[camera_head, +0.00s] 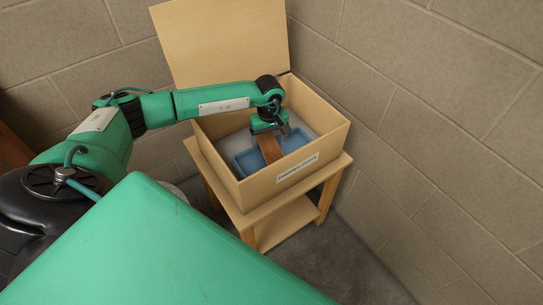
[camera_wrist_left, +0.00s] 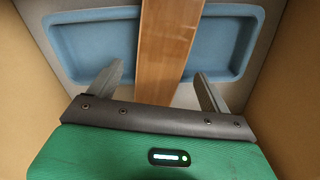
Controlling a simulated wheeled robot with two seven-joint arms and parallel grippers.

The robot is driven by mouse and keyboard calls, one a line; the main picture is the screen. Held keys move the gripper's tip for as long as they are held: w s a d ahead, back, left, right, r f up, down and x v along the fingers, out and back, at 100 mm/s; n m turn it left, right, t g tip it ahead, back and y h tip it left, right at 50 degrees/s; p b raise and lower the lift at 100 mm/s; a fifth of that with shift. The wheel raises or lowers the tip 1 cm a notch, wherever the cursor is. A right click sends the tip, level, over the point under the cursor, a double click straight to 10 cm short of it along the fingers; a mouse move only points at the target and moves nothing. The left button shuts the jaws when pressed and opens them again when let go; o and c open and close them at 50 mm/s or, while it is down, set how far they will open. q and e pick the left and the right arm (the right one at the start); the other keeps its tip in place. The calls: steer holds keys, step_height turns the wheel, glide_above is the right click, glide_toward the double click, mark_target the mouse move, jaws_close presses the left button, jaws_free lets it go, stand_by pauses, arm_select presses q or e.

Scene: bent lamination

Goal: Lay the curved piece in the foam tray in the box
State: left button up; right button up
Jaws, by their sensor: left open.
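The curved piece (camera_head: 269,148) is a brown wooden strip inside the box, lying across the blue foam tray (camera_head: 243,162). In the left wrist view the strip (camera_wrist_left: 166,50) runs lengthwise across the middle of the tray (camera_wrist_left: 85,49), not along it, and extends past its near edge. My left gripper (camera_head: 270,130) is inside the box above the strip. Its two fingers (camera_wrist_left: 159,88) stand apart on either side of the strip, with gaps showing, so it is open. The strip's end near the palm is hidden by the gripper. My right gripper is not in view.
The tan box (camera_head: 312,160) has its lid (camera_head: 222,40) raised at the back and stands on a small wooden table (camera_head: 268,239). Its walls rise around the tray. Block walls (camera_head: 440,110) close in behind and to the right.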

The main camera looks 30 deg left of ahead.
mark_target(269, 145)
arm_select(q)
step_height(269, 145, up, 12)
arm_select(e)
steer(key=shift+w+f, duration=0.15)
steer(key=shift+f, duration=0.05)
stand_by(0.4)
